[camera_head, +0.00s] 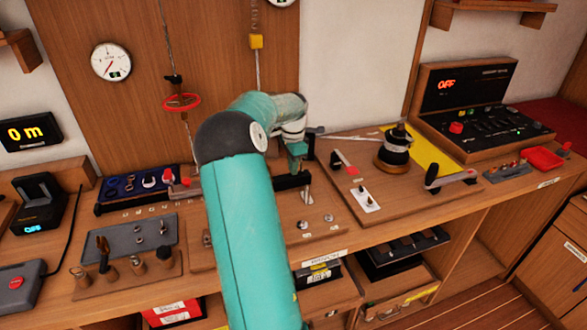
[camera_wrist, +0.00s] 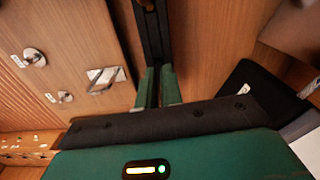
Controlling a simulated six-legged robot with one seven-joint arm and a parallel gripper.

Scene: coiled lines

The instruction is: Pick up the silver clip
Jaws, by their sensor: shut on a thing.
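My gripper (camera_head: 297,168) is low over the wooden bench, partly hidden by my own arm in the head view. In the wrist view its two green fingers (camera_wrist: 160,86) are close together at a long black bar (camera_wrist: 152,38), which runs away between them. The bar's dark end also shows in the head view (camera_head: 292,182). A small silver piece (camera_wrist: 103,78) lies on the wood left of the fingers, apart from them. It may be the silver clip, but I cannot tell for sure. Silver ring-shaped fittings also lie in the blue-lined tray (camera_head: 128,188).
Round silver fittings (camera_wrist: 34,58) sit on the board beside my gripper. A black winch drum (camera_head: 394,153) and a black-handled lever (camera_head: 450,180) stand to the right. A grey tray (camera_head: 128,238) and several upright pegs are at left. A red ring (camera_head: 182,102) hangs behind.

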